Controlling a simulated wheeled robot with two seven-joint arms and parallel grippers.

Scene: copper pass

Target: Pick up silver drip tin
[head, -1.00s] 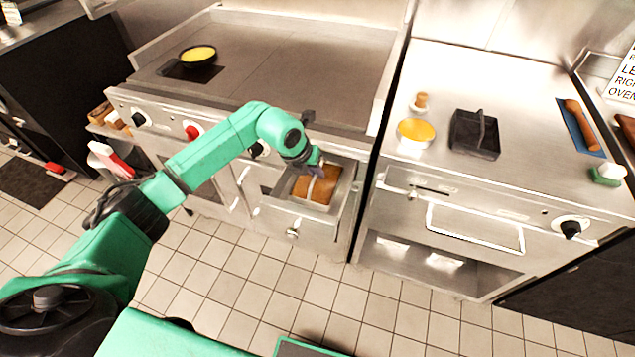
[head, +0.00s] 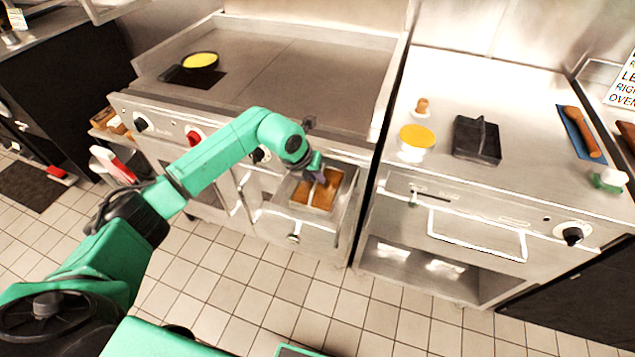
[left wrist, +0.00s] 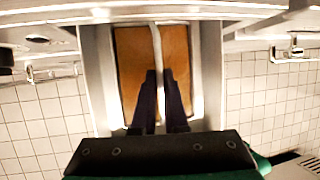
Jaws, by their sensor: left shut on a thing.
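The silver drip tin (head: 312,209) is a rectangular tin with a brown inside and a silver strip across its middle. It is at the open drawer (head: 275,222) under the griddle, and its front wall shows in the head view. My left gripper (head: 318,176) points down at the tin and is shut on its middle strip. In the left wrist view the two dark fingertips (left wrist: 159,76) meet at the strip of the tin (left wrist: 157,42). The underside of the tin is hidden. My right gripper is not in view.
The steel counter (head: 455,95) to the right holds a yellow-topped tub (head: 416,137) and a black press (head: 476,139). The tiled floor (head: 250,290) in front is clear.

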